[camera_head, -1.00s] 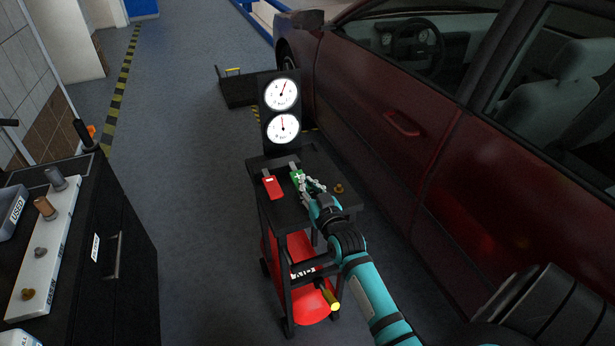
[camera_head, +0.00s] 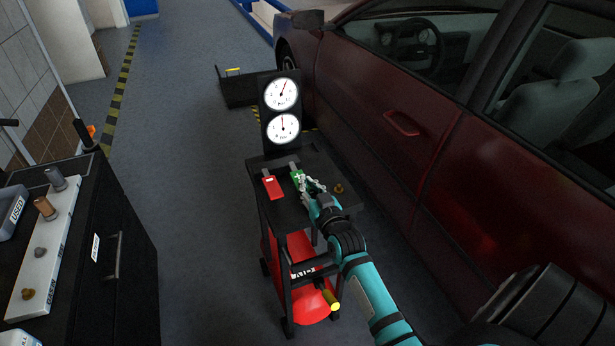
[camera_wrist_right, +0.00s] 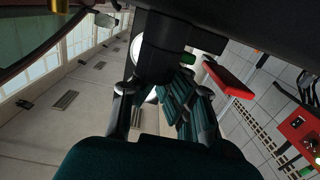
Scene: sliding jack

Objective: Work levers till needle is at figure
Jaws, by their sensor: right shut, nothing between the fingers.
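Two round white gauges stand one above the other on a black panel at the back of a black cart. The upper gauge (camera_head: 281,94) has its needle pointing up and to the right. The lower gauge (camera_head: 283,129) has its needle pointing about straight up. The figures are too small to read. A red lever (camera_head: 272,187) and a green lever with a plus mark (camera_head: 298,176) sit on the cart top (camera_head: 289,212). My right gripper (camera_head: 312,187) is shut and empty at the green lever's near end; I cannot tell if they touch. My left gripper is out of view.
A brass knob (camera_head: 339,188) is on the cart's right side. A dark red car (camera_head: 400,160) stands close to the right. A black cabinet with a white tray (camera_head: 45,250) of metal parts is at the left. Open floor (camera_head: 190,150) lies between.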

